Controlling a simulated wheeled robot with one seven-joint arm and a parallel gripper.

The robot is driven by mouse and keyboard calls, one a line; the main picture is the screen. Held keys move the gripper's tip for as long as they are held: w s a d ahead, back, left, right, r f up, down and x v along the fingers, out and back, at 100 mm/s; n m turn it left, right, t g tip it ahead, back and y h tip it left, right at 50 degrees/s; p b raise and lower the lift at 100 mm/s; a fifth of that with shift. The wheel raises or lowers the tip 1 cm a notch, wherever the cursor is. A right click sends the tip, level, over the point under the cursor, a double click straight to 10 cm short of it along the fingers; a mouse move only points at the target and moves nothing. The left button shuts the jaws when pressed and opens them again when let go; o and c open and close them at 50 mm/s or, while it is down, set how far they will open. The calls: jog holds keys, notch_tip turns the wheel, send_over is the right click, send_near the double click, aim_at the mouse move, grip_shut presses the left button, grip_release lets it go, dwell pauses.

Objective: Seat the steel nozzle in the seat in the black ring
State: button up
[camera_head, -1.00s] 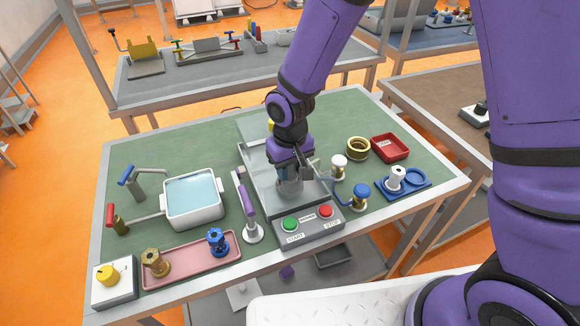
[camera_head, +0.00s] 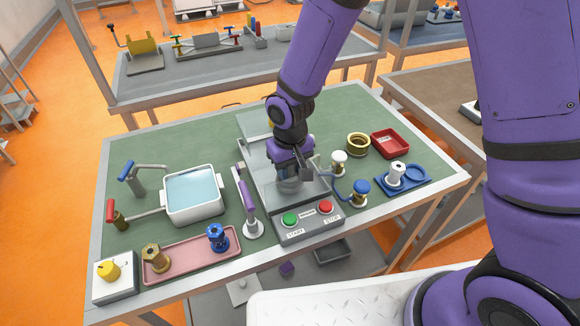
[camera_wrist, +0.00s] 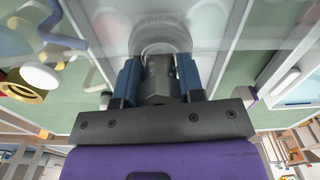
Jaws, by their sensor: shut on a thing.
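My gripper (camera_wrist: 160,78) is shut on the steel nozzle (camera_wrist: 157,80), a grey metal piece between the two blue-grey fingers in the wrist view. A pale grey round shape (camera_wrist: 160,35) lies just beyond the nozzle's end. In the head view my gripper (camera_head: 290,172) points down inside the clear-walled machine, low over its bed. The nozzle's lower end and the seat are hidden or blurred there, and I cannot tell whether the nozzle touches the seat. The black ring does not show clearly in either view.
The machine's clear walls (camera_head: 262,150) stand close around my gripper. A control box with a green button (camera_head: 290,219) and a red button (camera_head: 326,207) is in front. A purple-handled lever (camera_head: 247,200) stands left. White-knobbed (camera_head: 339,160) and blue-knobbed (camera_head: 360,190) valves stand right.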

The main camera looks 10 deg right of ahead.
dwell(0.3)
jog(key=o, duration=1.6)
jog(key=shift+o, duration=0.2)
jog(key=shift+r, duration=0.15)
jog(key=shift+r, duration=3.4)
